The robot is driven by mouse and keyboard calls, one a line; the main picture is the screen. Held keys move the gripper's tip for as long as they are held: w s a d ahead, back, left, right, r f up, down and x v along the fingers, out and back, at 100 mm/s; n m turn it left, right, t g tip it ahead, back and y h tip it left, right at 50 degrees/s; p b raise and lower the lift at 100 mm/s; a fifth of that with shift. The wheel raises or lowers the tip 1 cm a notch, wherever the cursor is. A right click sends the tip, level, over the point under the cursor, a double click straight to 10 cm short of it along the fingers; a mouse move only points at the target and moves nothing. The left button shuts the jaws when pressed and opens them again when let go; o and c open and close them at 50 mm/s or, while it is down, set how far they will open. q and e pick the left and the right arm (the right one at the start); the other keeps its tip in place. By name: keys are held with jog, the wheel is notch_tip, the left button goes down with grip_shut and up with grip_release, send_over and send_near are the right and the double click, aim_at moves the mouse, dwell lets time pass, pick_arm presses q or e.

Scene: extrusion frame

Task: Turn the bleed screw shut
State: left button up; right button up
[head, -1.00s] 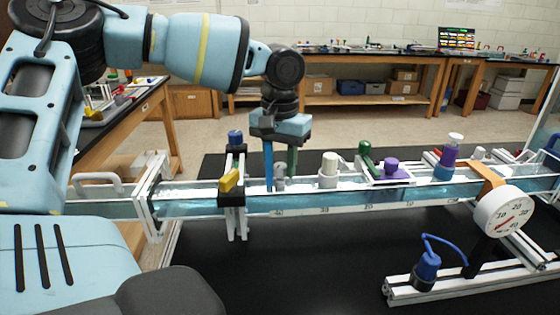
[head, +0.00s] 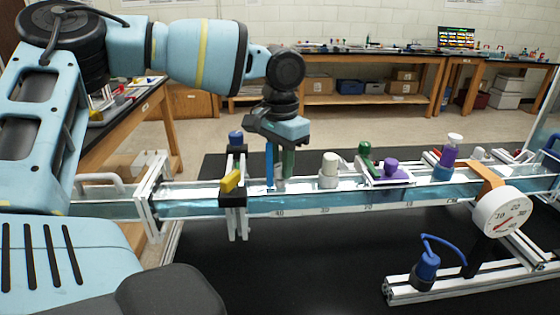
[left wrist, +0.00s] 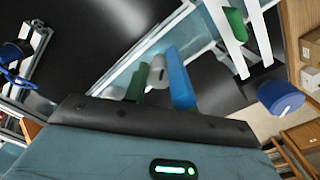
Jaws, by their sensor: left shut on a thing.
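The bleed screw appears to be the small grey fitting (head: 279,184) on top of the clear water-filled channel, mostly covered by my fingers in the head view. In the left wrist view, a grey rounded piece (left wrist: 157,70) shows between my blue and green fingers. My left gripper (head: 279,177) points down from above, its blue finger on the left and its green finger on the right. It is shut on this grey piece. How far the screw is turned cannot be told. My right gripper is not in view.
A yellow knob (head: 230,181) on a black clamp stands just left of my fingers. A white cap (head: 329,170), a green-topped fitting (head: 365,157) and a purple knob (head: 391,168) stand to the right. A dial gauge (head: 502,212) is at the front right.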

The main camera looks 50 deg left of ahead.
aim_at(280, 166)
pick_arm(q)
jog(key=m, duration=0.3)
jog(key=shift+m, duration=0.3)
jog(key=shift+r+m, duration=0.1)
jog(key=shift+m, duration=1.7)
jog(key=o, duration=1)
jog(key=shift+r, duration=3.9)
jog(key=shift+f, duration=0.15)
